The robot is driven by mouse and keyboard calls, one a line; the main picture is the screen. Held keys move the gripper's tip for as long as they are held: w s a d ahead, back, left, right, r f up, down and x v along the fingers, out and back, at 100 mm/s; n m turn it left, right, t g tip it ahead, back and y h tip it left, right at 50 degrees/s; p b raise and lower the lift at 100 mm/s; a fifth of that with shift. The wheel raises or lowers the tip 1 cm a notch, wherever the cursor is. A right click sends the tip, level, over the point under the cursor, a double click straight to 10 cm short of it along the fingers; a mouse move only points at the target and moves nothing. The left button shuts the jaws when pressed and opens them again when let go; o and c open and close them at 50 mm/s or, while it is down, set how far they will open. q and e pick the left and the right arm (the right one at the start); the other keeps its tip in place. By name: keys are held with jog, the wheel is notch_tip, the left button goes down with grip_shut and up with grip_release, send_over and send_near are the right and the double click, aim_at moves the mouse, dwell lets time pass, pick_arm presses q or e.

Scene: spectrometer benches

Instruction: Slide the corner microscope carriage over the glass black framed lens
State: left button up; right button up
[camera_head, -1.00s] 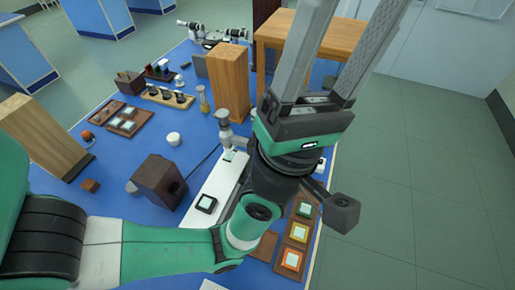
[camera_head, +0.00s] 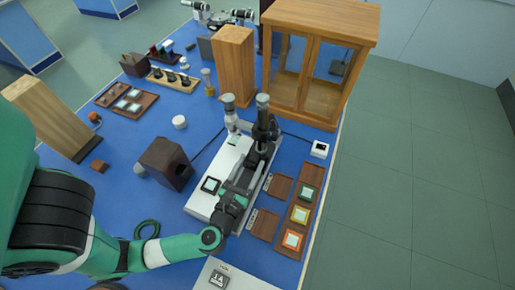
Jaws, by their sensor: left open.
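A white bench plate (camera_head: 202,202) runs diagonally through the middle of the blue table. At the far end stand a microscope with a pale grey column (camera_head: 229,115) and one with a black column (camera_head: 264,122); I cannot tell which is the corner carriage. My left gripper (camera_head: 262,155) is open, its fingers pointing away along the bench's right side toward the black column's foot. Whether they touch it is unclear. My gripper hides part of the bench. My right gripper is out of view.
A glazed wooden cabinet (camera_head: 322,50) and a wooden block (camera_head: 233,65) stand behind. A dark brown box (camera_head: 165,162) is left of the bench. Framed coloured plates (camera_head: 299,215) lie to the right, near the table's edge. A labelled box (camera_head: 222,279) is in front.

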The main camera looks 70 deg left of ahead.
aim_at(260, 145)
pick_arm(q)
jog(key=x, duration=0.6)
jog(key=shift+w+a, duration=0.1)
jog(key=shift+r, duration=0.1)
grip_shut()
dwell(1.1)
